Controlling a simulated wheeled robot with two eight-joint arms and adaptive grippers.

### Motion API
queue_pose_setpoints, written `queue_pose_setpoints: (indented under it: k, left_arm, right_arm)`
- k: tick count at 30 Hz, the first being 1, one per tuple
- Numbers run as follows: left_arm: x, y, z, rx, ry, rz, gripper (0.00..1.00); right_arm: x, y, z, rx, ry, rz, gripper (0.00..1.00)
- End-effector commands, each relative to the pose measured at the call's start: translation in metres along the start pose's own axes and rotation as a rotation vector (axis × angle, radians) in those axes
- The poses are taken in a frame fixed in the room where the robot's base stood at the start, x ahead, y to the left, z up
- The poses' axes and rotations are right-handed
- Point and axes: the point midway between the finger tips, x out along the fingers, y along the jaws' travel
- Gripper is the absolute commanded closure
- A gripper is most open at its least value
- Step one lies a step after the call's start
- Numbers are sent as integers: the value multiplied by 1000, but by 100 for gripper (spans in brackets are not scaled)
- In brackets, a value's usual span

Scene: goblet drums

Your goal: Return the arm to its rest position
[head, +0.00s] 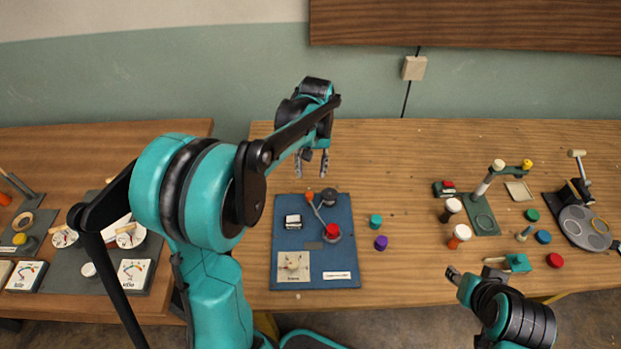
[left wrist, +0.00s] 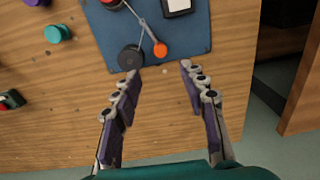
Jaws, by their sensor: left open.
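My left arm comes in from the left of the head view, raised and bent over the table. Its gripper (head: 312,164) hangs above the wooden table, just behind the far edge of a blue board (head: 342,262). In the left wrist view the two fingers of this gripper (left wrist: 160,72) are apart, with nothing between them. A black disc (left wrist: 131,57) and an orange knob (left wrist: 160,49) on the board lie just beyond the fingertips. My right gripper (head: 474,274) is low at the table's front edge, at the lower right; its jaw state is unclear.
Small teal (head: 375,221) and purple (head: 381,243) pieces lie right of the board. Two small goblet drums (head: 452,206) (head: 460,233) stand further right, near a green stand (head: 483,219). The table behind the board is clear.

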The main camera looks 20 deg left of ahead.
Motion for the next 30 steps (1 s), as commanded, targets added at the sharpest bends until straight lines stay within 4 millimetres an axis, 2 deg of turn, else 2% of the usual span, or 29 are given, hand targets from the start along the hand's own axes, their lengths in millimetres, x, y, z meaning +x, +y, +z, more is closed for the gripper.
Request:
queue_pose_setpoints:
  k: [4, 20, 25, 30]
  left_arm:
    - [-8, 0, 0, 0, 0, 0, 57]
    - [-9, 0, 2, 2, 4, 1, 57]
    - [-23, 0, 19, 40, 53, 20, 57]
    - [-44, -2, 53, 115, 153, 57, 57]
  right_arm:
    - [0, 0, 0, 0, 0, 0, 60]
    - [0, 0, 0, 0, 0, 0, 60]
    - [0, 0, 0, 0, 0, 0, 60]
    - [0, 0, 0, 0, 0, 0, 60]
